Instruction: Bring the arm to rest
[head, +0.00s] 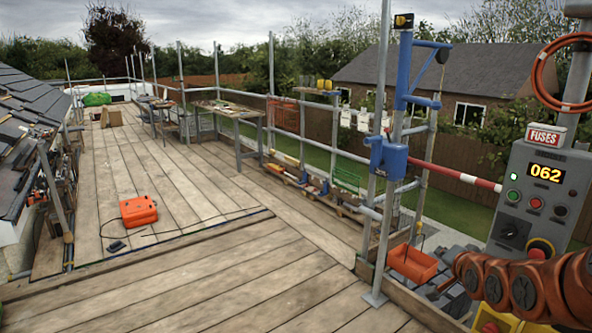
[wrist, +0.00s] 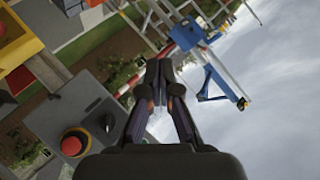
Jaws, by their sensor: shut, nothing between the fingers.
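My gripper (wrist: 162,70) shows in the wrist view with its two dark fingers brought together at the tips. It is shut and holds nothing. It points at the blue hoist and sky, and the view is tilted. In the head view an orange-brown jointed part of my arm (head: 530,285) is at the lower right, in front of the grey control box. My gripper is not visible in the head view.
The grey control box (head: 540,190) reads 062; it also shows in the wrist view (wrist: 75,118), with a red button (wrist: 74,143). A blue hoist (head: 388,157) stands left of it. An orange case (head: 138,211) lies on the mostly clear plank deck (head: 210,285).

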